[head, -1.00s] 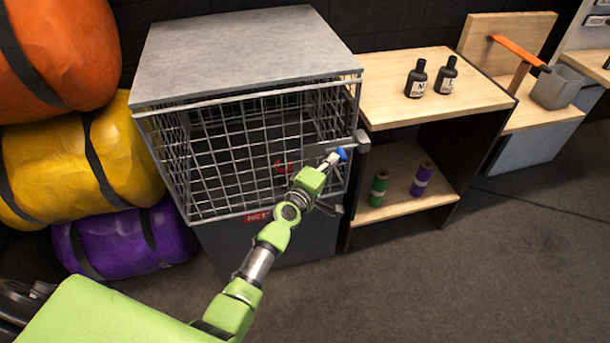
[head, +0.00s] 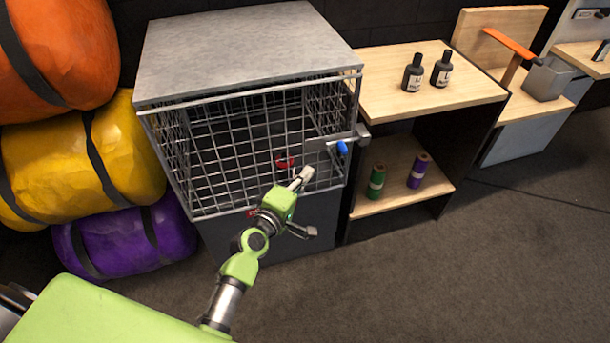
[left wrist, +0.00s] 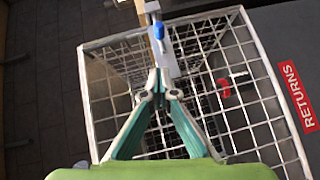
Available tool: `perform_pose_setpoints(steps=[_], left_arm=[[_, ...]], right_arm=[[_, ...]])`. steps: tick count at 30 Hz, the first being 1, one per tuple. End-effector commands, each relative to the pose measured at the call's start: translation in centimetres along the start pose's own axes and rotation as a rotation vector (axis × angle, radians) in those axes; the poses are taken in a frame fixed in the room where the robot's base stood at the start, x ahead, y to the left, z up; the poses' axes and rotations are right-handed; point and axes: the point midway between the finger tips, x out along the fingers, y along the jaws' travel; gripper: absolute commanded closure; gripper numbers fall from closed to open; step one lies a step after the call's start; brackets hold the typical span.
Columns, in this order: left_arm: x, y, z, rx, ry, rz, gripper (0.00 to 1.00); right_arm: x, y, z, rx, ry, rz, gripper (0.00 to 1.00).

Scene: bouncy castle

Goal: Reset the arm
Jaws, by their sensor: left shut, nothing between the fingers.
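My left gripper (head: 302,179) is shut and empty in front of the wire cage (head: 225,204), low on the right part of its mesh front. Its closed fingertips also show in the left wrist view (left wrist: 158,88). The cage latch has a blue knob (head: 342,148), up and to the right of the gripper and apart from it in the head view. In the left wrist view the blue knob (left wrist: 158,32) lies beyond the fingertips. A red item (head: 285,163) shows behind the mesh near the gripper. My right gripper is not in view.
A wooden shelf unit (head: 400,72) stands right of the cage, with two dark bottles on top and a green and a purple spool below. Orange, yellow and purple bags (head: 125,245) are stacked at left. The floor (head: 430,280) in front is clear.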

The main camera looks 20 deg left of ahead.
Motion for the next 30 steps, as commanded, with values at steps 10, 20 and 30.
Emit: perform_pose_setpoints(steps=[10, 20, 30], left_arm=[[-0.2, 0.0, 0.0, 0.0, 0.0, -0.001, 1.0], [-0.3, -1.8, 0.5, 0.027, -0.009, -0.034, 1.0], [-6.1, -22.6, 6.2, 0.395, -0.187, -0.412, 1.0]], right_arm=[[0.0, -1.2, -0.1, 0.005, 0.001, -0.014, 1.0], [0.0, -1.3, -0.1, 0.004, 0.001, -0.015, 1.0], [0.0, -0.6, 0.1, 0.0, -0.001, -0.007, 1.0]])
